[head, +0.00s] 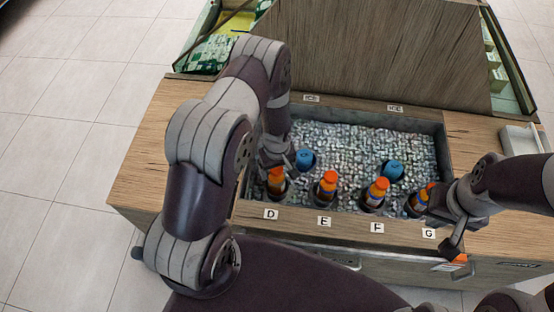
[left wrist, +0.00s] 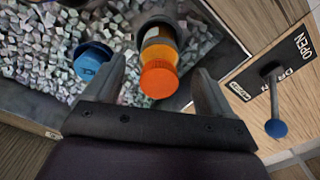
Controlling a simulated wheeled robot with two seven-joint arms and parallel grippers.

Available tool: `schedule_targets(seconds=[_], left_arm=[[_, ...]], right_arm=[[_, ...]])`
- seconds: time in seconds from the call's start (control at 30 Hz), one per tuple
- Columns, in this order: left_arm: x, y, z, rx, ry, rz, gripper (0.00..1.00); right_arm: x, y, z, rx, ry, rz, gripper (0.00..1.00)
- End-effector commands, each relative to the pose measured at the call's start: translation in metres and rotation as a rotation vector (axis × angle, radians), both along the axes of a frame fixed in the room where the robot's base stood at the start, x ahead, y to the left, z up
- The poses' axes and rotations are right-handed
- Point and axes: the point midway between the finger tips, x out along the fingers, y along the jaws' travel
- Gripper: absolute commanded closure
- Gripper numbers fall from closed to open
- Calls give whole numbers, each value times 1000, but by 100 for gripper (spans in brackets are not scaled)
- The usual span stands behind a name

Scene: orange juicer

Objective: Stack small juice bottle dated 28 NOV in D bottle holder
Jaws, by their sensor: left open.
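An orange-capped small juice bottle (head: 276,182) stands in the holder above the D label (head: 271,214). My left gripper (head: 277,155) is right at this bottle, from above and behind. In the left wrist view the orange cap (left wrist: 158,80) lies between the two spread fingers of the open left gripper (left wrist: 158,92), with a gap on each side. No date on the bottle is readable. My right gripper (head: 452,218) is beside the bottle near the G label (head: 429,233); its fingers are too small and covered to read.
Orange-capped bottles stand at E (head: 325,187) and F (head: 376,193). Two blue round tops (head: 305,158) (head: 393,169) sit in the ice bed (head: 345,145). The wooden counter's front edge is close. A blue-knobbed lever (left wrist: 275,128) shows at right in the left wrist view.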

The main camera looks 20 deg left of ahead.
Motion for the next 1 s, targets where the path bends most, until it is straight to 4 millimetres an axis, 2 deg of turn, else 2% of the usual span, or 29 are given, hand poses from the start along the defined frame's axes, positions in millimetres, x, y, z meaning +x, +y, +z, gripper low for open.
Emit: schedule_targets(seconds=[0.2, 0.3, 0.47, 0.57, 0.67, 0.7, 0.8, 0.9, 1.0], left_arm=[[1, 0, 53, 0, -4, 0, 16], [1, 0, 71, 0, -3, 0, 16], [0, 0, 89, 0, -1, -4, 16], [-5, -3, 121, 1, -20, -88, 16], [-27, -8, 179, 8, -56, -287, 16], [-40, -10, 201, 12, -70, -373, 16], [-77, -13, 238, 26, -96, -565, 16], [-104, -15, 256, 36, -112, -693, 16], [-116, -16, 261, 40, -115, -745, 16]], right_arm=[[0, 0, -3, 0, 0, 0, 100], [0, 0, -4, 0, 0, 0, 100], [0, 0, -4, 0, 0, 0, 100], [0, 0, -4, 0, 0, 0, 100], [0, 0, -4, 0, 0, 0, 100], [0, 0, -4, 0, 0, 0, 100], [0, 0, -4, 0, 0, 0, 100], [0, 0, -4, 0, 0, 0, 100], [0, 0, -4, 0, 0, 0, 100]])
